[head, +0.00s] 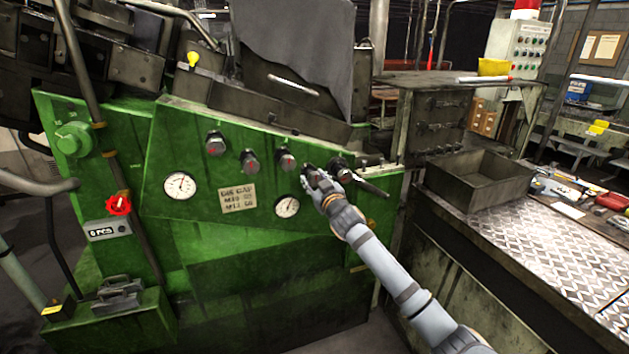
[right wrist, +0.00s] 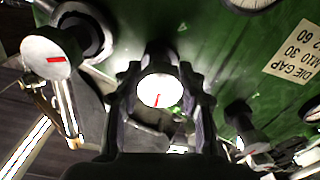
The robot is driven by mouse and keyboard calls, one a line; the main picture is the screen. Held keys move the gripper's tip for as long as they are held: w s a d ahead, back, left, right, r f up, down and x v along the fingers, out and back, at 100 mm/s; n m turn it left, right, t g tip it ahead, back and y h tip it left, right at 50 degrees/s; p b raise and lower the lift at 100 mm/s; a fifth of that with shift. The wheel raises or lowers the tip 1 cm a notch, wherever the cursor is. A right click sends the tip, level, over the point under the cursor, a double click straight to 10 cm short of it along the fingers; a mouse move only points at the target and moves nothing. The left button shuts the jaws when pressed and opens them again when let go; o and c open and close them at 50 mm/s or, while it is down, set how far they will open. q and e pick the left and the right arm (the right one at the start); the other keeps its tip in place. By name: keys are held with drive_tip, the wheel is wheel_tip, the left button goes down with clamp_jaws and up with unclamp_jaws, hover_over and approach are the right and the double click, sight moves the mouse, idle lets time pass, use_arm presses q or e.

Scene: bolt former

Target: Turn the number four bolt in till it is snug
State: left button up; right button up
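A row of round bolt heads crosses the upper front of the green machine (head: 262,213). My right gripper (head: 314,178) is at the bolt fourth from the left and mostly hides it there. In the right wrist view this bolt (right wrist: 159,91) shows a white face with a red mark, between the two fingers of the right gripper (right wrist: 159,75). The fingers lie close along both sides. I cannot tell whether they press on it. No number is readable on it, and how deep it sits is unclear. My left gripper is not in view.
Neighbouring bolts stand close: one on the left (head: 286,161) and one on the right (head: 341,168), near a dark handle (head: 371,188). Two dials (head: 181,186) and a die gap label (head: 238,198) lie below. A bench with an open metal tray (head: 478,178) stands to the right.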

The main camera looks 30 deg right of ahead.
drive_tip(key=o, duration=0.5)
drive_tip(key=shift+f, duration=0.1)
drive_tip(key=shift+c, duration=0.2)
drive_tip(key=shift+s, duration=0.15)
drive_tip(key=v, duration=1.2)
drive_tip(key=shift+f, duration=0.1)
